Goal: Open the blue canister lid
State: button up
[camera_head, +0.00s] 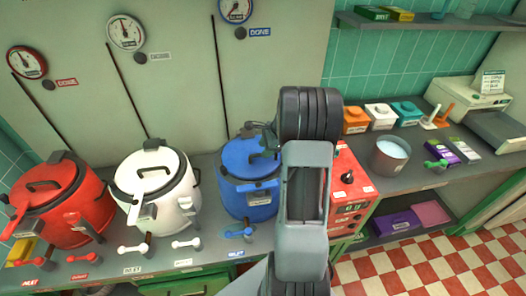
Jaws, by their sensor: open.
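The blue canister (245,190) stands on the counter, left of my arm. Its blue lid (237,158) looks closed, with a dark handle or clasp at its right side partly covered by my gripper. My gripper (262,140) is at the top right of the lid, small and dark against it. It holds nothing that I can see. Whether its fingers touch the lid or its handle cannot be told. My arm hides the canister's right edge and the counter behind it.
A white canister (165,205) and a red canister (85,212) stand to the left. A red control box (352,185) is close on the right of my arm. Small levers, including a blue one (238,234), line the counter front. A pot (388,158) stands further right.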

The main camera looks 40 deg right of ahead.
jog(key=shift+x, duration=1.3)
jog(key=shift+c, duration=0.2)
grip_shut()
